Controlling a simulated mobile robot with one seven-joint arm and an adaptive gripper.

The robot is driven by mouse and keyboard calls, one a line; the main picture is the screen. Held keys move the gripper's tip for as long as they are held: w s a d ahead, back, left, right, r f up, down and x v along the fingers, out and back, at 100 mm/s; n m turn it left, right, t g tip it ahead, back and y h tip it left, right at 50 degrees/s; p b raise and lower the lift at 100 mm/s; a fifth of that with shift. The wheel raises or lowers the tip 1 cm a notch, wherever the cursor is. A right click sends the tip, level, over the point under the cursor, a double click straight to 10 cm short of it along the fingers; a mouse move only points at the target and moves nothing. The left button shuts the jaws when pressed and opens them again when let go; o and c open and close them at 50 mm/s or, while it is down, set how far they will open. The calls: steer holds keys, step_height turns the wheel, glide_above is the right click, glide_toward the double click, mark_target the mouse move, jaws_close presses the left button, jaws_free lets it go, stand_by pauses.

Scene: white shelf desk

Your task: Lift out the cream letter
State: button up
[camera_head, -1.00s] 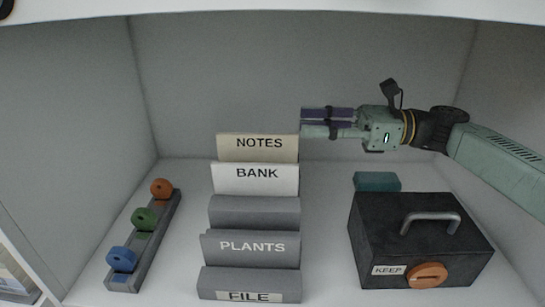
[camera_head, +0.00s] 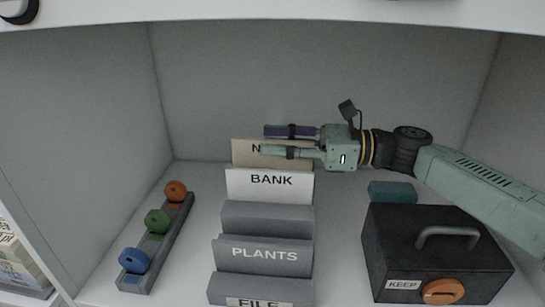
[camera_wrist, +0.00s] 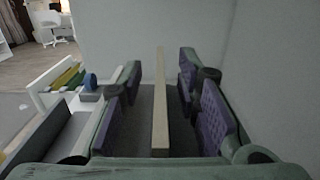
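The cream letter marked NOTES (camera_head: 243,152) stands upright at the back of the row of files, its label partly hidden by my gripper. In the wrist view it shows edge-on as a beige strip (camera_wrist: 160,100) between the purple finger pads, with a gap on each side. My gripper (camera_head: 268,141) is open and comes in from the right, its fingers on either side of the letter's upper part. It does not grip the letter.
The white BANK letter (camera_head: 268,185) stands just in front. Grey dividers (camera_head: 265,219) follow towards the front. A black box with a handle (camera_head: 436,250) and a teal block (camera_head: 392,192) are at right. A grey rack (camera_head: 157,247) with coloured rings is at left. The back wall is close behind.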

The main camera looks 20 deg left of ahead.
steer(key=shift+s+a, duration=0.15)
steer(key=shift+a, duration=0.35)
jaws_close()
